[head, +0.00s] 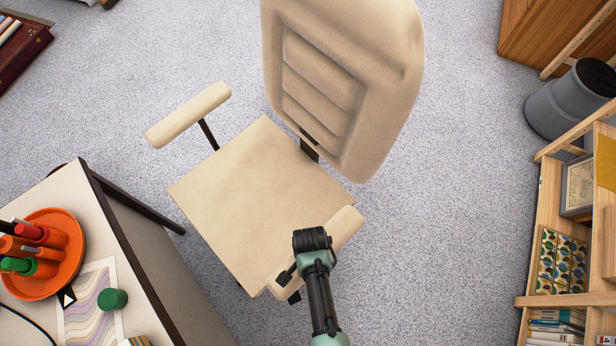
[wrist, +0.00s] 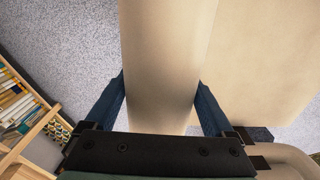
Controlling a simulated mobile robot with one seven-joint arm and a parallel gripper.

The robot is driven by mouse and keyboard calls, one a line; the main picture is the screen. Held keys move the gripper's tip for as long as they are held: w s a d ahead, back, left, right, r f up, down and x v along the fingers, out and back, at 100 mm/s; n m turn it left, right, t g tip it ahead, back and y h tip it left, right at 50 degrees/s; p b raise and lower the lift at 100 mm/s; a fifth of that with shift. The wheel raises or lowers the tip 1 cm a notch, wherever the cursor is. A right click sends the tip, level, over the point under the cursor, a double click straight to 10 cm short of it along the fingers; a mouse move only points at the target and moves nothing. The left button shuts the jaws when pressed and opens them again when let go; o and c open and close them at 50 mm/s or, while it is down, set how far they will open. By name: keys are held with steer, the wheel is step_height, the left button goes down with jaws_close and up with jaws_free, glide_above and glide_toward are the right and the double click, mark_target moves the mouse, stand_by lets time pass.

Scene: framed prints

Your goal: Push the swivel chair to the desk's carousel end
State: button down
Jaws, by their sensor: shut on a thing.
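The beige swivel chair (head: 258,197) stands on the carpet in the middle of the head view, its backrest (head: 345,85) toward the top right. My gripper (head: 292,268) reaches the near armrest (head: 345,229). In the wrist view the two fingers (wrist: 160,105) stand on either side of the armrest (wrist: 162,55), shut on it. The desk (head: 150,262) is at the lower left, with the orange carousel (head: 72,283) holding several markers on its end. A strip of floor separates most of the seat from the desk. The chair's base is hidden under the seat.
A wooden shelf (head: 533,302) with books and prints runs along the right, with a grey bin (head: 566,108) behind it. A wooden cabinet (head: 540,35) is at the top right. A green-capped jar (head: 112,299) sits on the desk. Carpet (head: 455,170) is clear right of the chair.

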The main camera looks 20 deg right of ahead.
steer(key=shift+s+d+f, duration=0.1)
steer(key=shift+s+d, duration=0.05)
steer(key=shift+s, duration=0.3)
jaws_free()
steer(key=shift+w+r, duration=0.15)
steer(key=shift+r, duration=0.05)
step_height(320, 180, up, 13)
steer(key=p, duration=0.3)
steer(key=shift+w+f, duration=0.1)
steer(key=shift+f, duration=0.05)
